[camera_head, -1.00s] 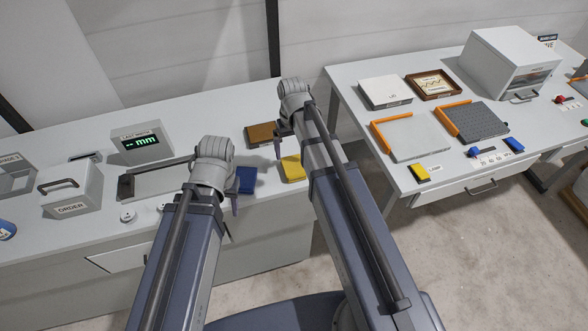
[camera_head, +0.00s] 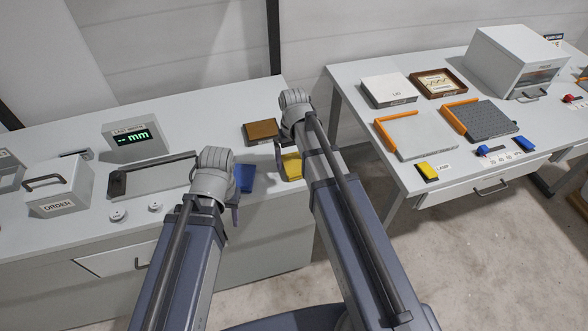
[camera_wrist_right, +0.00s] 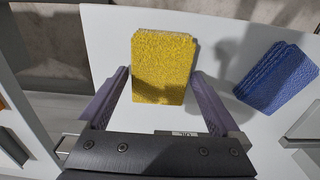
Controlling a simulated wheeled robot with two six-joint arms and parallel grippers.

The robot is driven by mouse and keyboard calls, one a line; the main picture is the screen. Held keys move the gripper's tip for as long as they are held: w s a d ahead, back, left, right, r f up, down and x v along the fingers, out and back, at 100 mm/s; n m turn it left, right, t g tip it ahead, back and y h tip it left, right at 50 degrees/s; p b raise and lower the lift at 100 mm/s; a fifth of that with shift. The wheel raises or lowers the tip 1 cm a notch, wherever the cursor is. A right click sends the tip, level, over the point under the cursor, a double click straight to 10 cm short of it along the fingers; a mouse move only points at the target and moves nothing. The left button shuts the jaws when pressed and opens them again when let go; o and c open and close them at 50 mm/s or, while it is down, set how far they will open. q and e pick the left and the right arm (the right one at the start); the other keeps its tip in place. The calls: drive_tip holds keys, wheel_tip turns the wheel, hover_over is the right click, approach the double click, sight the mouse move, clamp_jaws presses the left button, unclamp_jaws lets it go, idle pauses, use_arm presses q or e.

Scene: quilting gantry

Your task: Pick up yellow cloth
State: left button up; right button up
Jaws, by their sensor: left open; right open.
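The yellow cloth (camera_head: 293,167) is a folded pad on the left bench near its right end, partly hidden by my right arm. In the right wrist view the yellow cloth (camera_wrist_right: 163,62) lies flat. My right gripper (camera_head: 279,156) is open. In the wrist view its two fingers (camera_wrist_right: 160,88) stand apart on either side of the cloth's near part, with nothing gripped. My left gripper (camera_head: 233,202) is open and empty near the blue cloth (camera_head: 245,178). Most of its fingers are hidden by the arm.
The blue cloth also lies to the right in the wrist view (camera_wrist_right: 278,78). A brown block (camera_head: 262,130) sits behind the yellow cloth. An order box (camera_head: 58,190) and mm display (camera_head: 132,142) stand left. A second table (camera_head: 400,180) with orange-edged trays stands right, across a gap.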

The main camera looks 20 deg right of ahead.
sight(294, 161)
drive_tip(key=shift+c, duration=0.4)
drive_tip(key=c, duration=1)
drive_tip(key=shift+r, duration=0.1)
wheel_tip(294, 161, up, 10)
drive_tip(key=p, duration=1)
